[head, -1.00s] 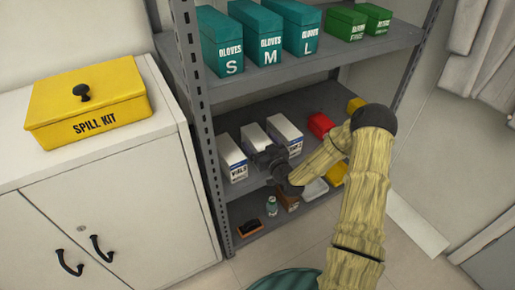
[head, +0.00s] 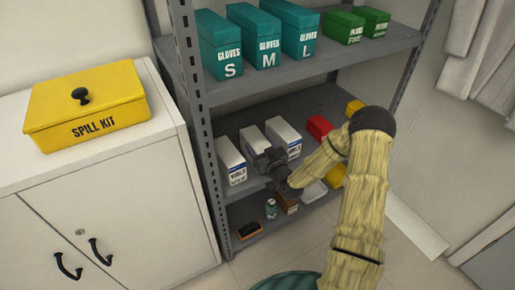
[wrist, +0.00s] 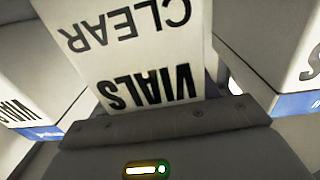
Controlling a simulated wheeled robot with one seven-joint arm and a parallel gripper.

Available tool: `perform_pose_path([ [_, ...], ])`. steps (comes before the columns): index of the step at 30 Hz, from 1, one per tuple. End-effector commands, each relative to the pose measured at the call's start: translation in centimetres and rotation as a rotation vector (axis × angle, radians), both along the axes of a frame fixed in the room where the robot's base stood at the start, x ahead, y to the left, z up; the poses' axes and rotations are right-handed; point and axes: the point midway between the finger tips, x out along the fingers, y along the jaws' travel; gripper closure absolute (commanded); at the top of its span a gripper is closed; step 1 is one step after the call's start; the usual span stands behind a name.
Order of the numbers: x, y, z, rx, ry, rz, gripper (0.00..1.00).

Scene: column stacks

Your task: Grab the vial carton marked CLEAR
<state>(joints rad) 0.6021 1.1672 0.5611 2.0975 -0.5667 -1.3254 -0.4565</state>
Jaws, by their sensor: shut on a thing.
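The vial carton marked CLEAR (wrist: 125,60) is a white box with black print. It fills the middle of the wrist view, its lettering upside down there, right in front of my gripper's dark palm. In the head view it is the middle carton (head: 252,135) of three on the middle shelf, its front mostly hidden by my gripper (head: 263,157). My gripper is shut on this carton. The fingers' contact with its sides is largely hidden.
Other vial cartons stand close at left (head: 231,160) and right (head: 284,135). Red (head: 319,126) and yellow bins are further right. Glove boxes (head: 264,38) line the shelf above. A bottle (head: 271,209) stands below. A spill kit (head: 88,108) sits on the cabinet at left.

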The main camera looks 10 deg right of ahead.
Motion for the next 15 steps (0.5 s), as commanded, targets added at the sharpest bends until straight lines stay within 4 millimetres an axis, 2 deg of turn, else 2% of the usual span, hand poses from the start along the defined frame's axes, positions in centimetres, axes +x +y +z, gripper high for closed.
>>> perform_pose_path([
  [5, 0.1, 0.0, 1.1, -0.001, -0.004, 0.000, 0.79],
  [8, 0.1, 0.0, 2.5, -0.002, -0.005, 0.000, 0.79],
  [15, 0.1, 0.0, 7.2, -0.002, -0.006, 0.000, 0.79],
])
